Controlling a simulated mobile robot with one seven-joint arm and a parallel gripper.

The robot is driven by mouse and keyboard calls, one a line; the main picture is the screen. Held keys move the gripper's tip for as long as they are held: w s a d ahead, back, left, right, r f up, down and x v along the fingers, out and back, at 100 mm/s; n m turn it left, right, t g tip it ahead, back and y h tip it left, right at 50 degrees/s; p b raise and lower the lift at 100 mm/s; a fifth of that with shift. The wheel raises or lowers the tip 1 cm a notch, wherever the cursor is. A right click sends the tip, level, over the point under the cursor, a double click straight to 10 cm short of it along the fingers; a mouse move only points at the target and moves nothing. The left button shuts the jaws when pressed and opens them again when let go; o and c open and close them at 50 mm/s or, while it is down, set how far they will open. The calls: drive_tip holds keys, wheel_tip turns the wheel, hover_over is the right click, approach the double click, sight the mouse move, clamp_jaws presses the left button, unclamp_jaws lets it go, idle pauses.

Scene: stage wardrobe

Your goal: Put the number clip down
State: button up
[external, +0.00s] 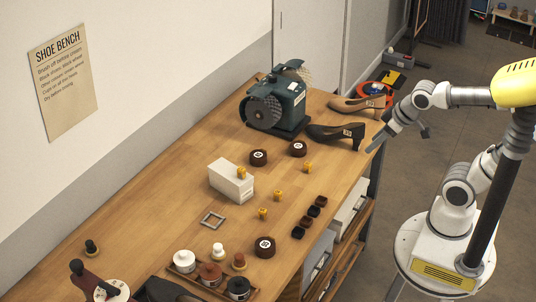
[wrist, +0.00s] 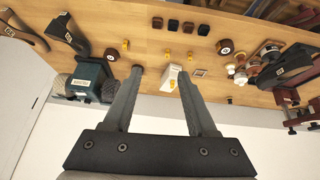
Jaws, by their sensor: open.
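Several small yellow clips show; I cannot tell which is the task's number clip. One yellow clip (external: 241,172) is on top of the white box (external: 230,184). The others, such as this clip (external: 307,167) and this one (external: 278,195), stand on the bench. In the wrist view, one yellow clip (wrist: 126,45) is left of the white box (wrist: 173,78). My gripper (external: 373,148) is at the bench's right edge, near the dark shoe (external: 335,133). In the wrist view my gripper (wrist: 160,73) is open, with nothing held between its fingers.
A green brush machine (external: 288,105) stands at the back of the bench (external: 165,190). A brown shoe (external: 357,103) is beside it. Dark round tins (external: 258,157), a grey square frame (external: 213,220), small dark blocks (external: 306,221) and a jar tray (external: 180,273) occupy the bench. Its left-middle is clear.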

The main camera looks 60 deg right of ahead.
drive_tip(key=w+d+f+n+t+p, duration=0.3)
drive_tip(key=w+f+p, duration=0.1)
drive_tip(key=w+f, duration=1.05)
drive_tip(key=s+a+f+t+p, duration=0.1)
drive_tip(key=f, duration=0.2)
drive_tip(key=s+a+f+m+t+y+p, duration=0.1)
drive_tip(key=f, duration=0.2)
drive_tip(key=s+a+f+t+y+p, duration=0.1)
drive_tip(key=f+t+p, duration=0.1)
drive_tip(key=f, duration=0.1)
drive_tip(key=shift+s+f+m, duration=0.2)
drive_tip(key=shift+f+m, duration=0.05)
drive_tip(key=shift+m, duration=0.15)
drive_tip(key=shift+b+x, duration=0.95)
drive_tip(key=shift+b, duration=0.3)
drive_tip(key=b+x, duration=0.3)
drive_tip(key=b, duration=0.1)
drive_tip(key=shift+f+b, duration=0.1)
drive_tip(key=shift+b, duration=0.25)
drive_tip(key=b+x, duration=0.1)
drive_tip(key=x, duration=0.2)
drive_tip(key=w+b, duration=0.1)
drive_tip(key=b, duration=0.5)
drive_tip(key=shift+w, duration=0.1)
